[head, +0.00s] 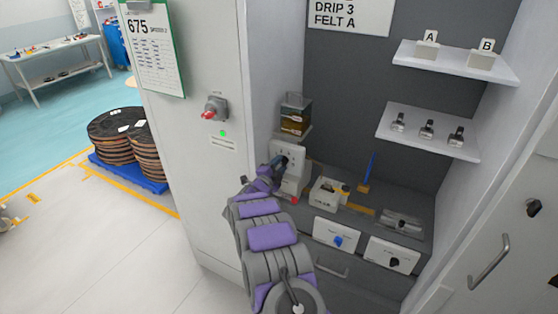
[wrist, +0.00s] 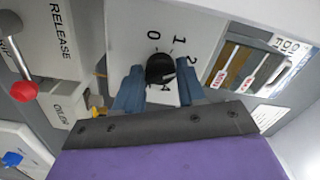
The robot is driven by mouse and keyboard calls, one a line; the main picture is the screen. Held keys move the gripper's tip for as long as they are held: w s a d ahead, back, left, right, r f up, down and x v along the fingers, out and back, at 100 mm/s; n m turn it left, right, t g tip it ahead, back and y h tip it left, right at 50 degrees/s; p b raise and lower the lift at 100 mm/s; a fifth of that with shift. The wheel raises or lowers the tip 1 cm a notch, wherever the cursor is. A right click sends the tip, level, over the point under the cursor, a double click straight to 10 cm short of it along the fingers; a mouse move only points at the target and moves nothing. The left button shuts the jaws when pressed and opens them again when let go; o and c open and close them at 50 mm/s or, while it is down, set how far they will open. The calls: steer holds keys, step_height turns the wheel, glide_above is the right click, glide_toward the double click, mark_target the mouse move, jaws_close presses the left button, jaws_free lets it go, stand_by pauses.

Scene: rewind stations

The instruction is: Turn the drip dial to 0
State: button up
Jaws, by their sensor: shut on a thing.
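The drip dial is a black round knob (wrist: 160,68) on a white plate (wrist: 178,20) marked 0, 1, 2 and, lower down, what looks like 4. Its pointer is hard to make out, so I cannot tell its setting. My gripper (wrist: 159,86) is shut on the knob, with one blue finger on each side. In the head view my gripper (head: 279,161) is at the front of the white dial box (head: 290,147), and the knob is hidden behind it.
An amber oil reservoir (head: 295,116) stands above the dial box. A sign (head: 350,14) reads "DRIP 3 FELT A". A red-handled switch (head: 209,114) is on the cabinet face at left. White boxes with blue (head: 337,236) and black (head: 392,255) knobs sit lower right.

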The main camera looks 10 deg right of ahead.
steer(key=n+p, duration=0.4)
steer(key=n, duration=0.1)
steer(key=shift+s+f+n, duration=0.1)
steer(key=shift+f+n, duration=0.1)
steer(key=shift+n, duration=0.1)
steer(key=n+p, duration=0.2)
steer(key=n, duration=0.3)
steer(key=shift+f, duration=0.2)
steer(key=shift+r, duration=0.25)
stand_by(0.6)
steer(key=o, duration=1)
steer(key=v, duration=1.7)
steer(key=shift+a, duration=0.2)
